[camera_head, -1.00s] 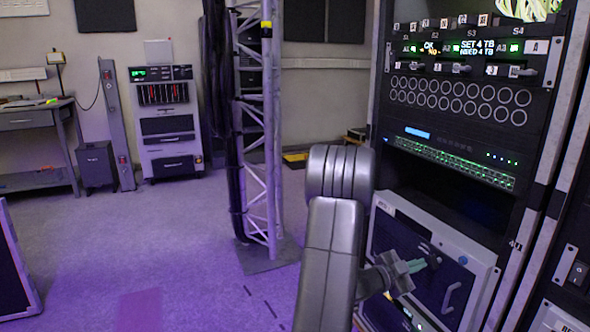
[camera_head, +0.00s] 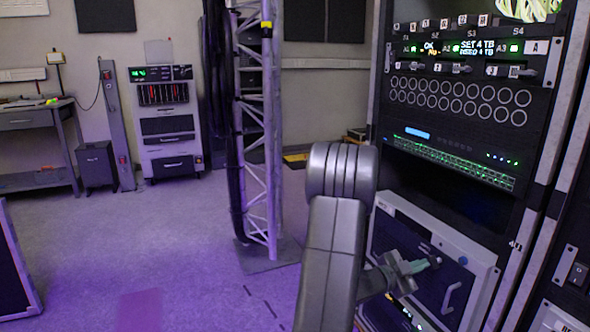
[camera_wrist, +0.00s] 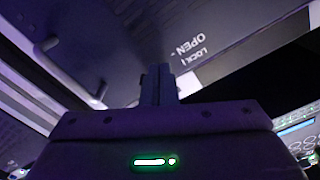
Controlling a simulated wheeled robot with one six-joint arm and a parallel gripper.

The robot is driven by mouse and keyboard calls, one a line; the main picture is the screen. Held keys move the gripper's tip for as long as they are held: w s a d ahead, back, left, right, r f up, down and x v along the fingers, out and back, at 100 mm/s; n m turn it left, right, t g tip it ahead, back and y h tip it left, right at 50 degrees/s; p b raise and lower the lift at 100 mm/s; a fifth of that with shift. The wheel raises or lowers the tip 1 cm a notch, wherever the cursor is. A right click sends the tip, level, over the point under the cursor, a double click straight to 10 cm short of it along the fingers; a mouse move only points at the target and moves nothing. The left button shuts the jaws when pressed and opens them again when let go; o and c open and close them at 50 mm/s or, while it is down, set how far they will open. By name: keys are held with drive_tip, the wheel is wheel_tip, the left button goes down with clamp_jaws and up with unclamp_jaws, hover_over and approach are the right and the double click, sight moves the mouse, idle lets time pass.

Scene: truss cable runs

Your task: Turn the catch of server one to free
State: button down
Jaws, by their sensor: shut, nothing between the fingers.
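A grey-framed unit with a dark front (camera_head: 400,235) sits low in the rack; I take it to be server one, but its label is too small to read. My gripper (camera_head: 434,262) is shut in front of its upper part, with green-grey fingers. A small dark piece (camera_head: 427,247), perhaps the catch, shows just above the fingertips. In the wrist view the shut fingers (camera_wrist: 158,85) point at the dark front, beside a pale label (camera_wrist: 200,55) reading OPEN and LOCK. The fingers hide what is directly behind them, so the catch's position cannot be told.
A bar handle (camera_head: 453,297) stands out on the unit's front, right of and below my gripper. Rack gear with round ports (camera_head: 460,100) is above. A truss tower (camera_head: 258,130) stands left of my arm. The floor (camera_head: 150,240) farther left is mostly open.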

drive_tip(key=shift+s+d+f+b, duration=0.15)
drive_tip(key=shift+s+f+b, duration=0.25)
drive_tip(key=shift+b, duration=0.5)
drive_tip(key=shift+s+d+b, duration=0.15)
drive_tip(key=shift+s+b, duration=0.15)
drive_tip(key=shift+b, duration=0.15)
idle(0.4)
drive_tip(key=b+v, duration=0.1)
drive_tip(key=v, duration=0.5)
drive_tip(key=shift+f, duration=0.4)
idle(0.3)
